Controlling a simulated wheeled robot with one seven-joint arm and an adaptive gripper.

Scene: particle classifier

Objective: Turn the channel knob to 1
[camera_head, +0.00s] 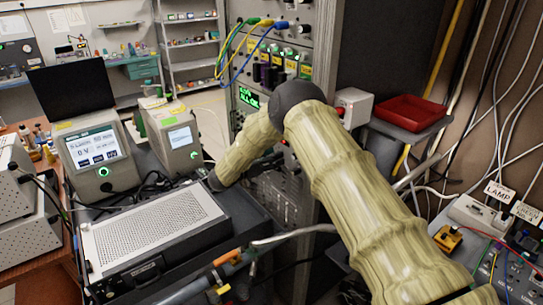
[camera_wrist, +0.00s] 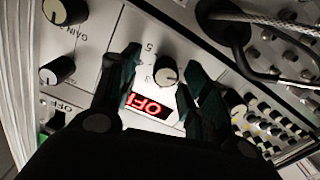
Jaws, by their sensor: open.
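A small channel knob (camera_wrist: 166,75) with a white face and dark rim shows in the middle of the wrist view, on a light grey panel. Digits such as 5 and 3 are printed around it. My gripper (camera_wrist: 161,66) is open, with one dark finger on each side of the knob. I cannot tell whether the fingers touch it. In the head view my arm bends down to the left, and the knob and gripper tips cannot be made out.
Other knobs sit close by, including a GAIN knob (camera_wrist: 66,11) and one below it (camera_wrist: 58,71). A cable plug (camera_wrist: 224,24) sticks out above right. Rows of small buttons (camera_wrist: 262,120) lie right. A perforated metal box (camera_head: 152,232) stands below my forearm in the head view.

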